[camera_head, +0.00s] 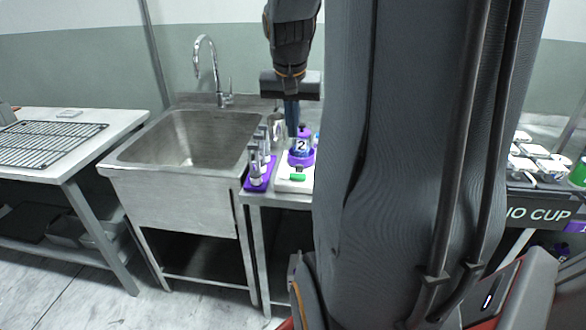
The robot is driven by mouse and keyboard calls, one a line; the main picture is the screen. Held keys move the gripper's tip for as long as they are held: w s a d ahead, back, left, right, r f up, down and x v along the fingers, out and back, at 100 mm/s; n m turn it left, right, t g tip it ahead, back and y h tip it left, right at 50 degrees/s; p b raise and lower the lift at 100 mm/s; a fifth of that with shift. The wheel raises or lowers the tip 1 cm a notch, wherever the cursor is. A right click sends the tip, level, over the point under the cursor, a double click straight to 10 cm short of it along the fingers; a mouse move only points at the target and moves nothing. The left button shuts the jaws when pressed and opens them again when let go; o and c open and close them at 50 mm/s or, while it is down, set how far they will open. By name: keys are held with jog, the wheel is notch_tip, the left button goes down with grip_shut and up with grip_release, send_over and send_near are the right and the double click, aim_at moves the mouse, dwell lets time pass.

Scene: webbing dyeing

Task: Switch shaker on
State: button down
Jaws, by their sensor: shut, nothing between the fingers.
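The shaker (284,184) is a white unit on the metal table right of the sink, with a green switch (297,177) on its front. A vessel marked "2" (301,145) with a purple base ring stands on the shaker. My gripper (292,134) points down just above and slightly left of the vessel, up and behind the switch in the picture. Its fingers are shut with nothing seen between them. I cannot tell whether they touch the vessel. My own arm hides the right side of the shaker and table.
A purple rack (259,174) with several bottles stands left of the shaker. A steel sink (184,172) with a tall tap (206,62) is further left. A table with a wire rack (45,143) stands at far left. Small white cups (541,164) are at the right.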

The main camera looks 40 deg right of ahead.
jog(key=shift+f, duration=0.15)
jog(key=p, duration=0.2)
send_near(294, 174)
jog(key=x, duration=0.5)
jog(key=shift+d+f, duration=0.15)
jog(key=shift+f, duration=0.4)
jog(key=shift+w, duration=0.1)
